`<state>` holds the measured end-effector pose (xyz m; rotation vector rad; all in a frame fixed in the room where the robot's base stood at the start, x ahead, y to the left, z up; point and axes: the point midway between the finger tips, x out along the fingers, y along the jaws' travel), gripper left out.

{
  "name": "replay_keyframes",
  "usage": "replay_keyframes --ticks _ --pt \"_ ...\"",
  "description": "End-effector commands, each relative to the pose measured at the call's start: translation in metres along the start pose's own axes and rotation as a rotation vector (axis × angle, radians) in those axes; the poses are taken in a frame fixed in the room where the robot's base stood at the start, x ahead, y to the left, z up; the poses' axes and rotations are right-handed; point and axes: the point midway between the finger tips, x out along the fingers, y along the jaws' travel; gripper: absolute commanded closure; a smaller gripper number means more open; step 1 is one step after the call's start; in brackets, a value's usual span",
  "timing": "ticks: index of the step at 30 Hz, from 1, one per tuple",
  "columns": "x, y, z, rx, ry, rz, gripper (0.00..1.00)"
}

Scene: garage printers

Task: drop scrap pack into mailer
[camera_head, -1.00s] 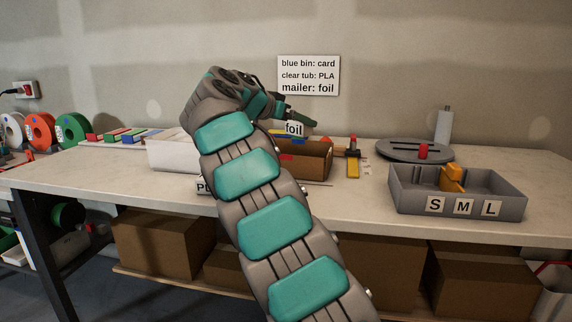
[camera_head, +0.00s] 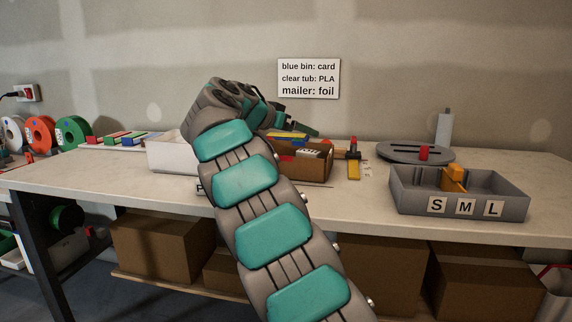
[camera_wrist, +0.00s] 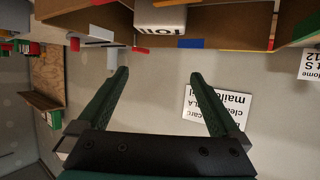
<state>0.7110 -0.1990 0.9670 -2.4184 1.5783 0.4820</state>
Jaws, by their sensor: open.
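The scrap pack (camera_head: 310,152), a small white block, shows inside the opening of the brown cardboard mailer (camera_head: 318,168) on the bench, partly behind the front wall. In the wrist view, which is upside down, the pack (camera_wrist: 162,16) shows its "foil" label at the top edge, against the brown mailer (camera_wrist: 232,22). My gripper (camera_wrist: 157,72) is open, its two green fingers apart with nothing between them. In the head view my gripper (camera_head: 300,130) is above the mailer, partly hidden by my wrist. I cannot tell whether the pack rests on the mailer's bottom.
A white tub (camera_head: 168,155) stands left of the mailer, partly behind my arm. A grey tray (camera_head: 412,200) marked S, M, L is at the right, with a round grey plate (camera_head: 395,150) behind it. A wall sign (camera_head: 309,78) lists "mailer: foil".

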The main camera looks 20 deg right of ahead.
Motion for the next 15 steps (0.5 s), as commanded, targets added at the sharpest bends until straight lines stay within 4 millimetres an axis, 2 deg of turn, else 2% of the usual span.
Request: replay_keyframes --ticks 7,15 --pt "-0.018 -0.001 0.0 0.001 0.001 -0.001 0.0" --pt "-0.061 -0.001 0.0 0.002 0.002 -0.004 0.0"
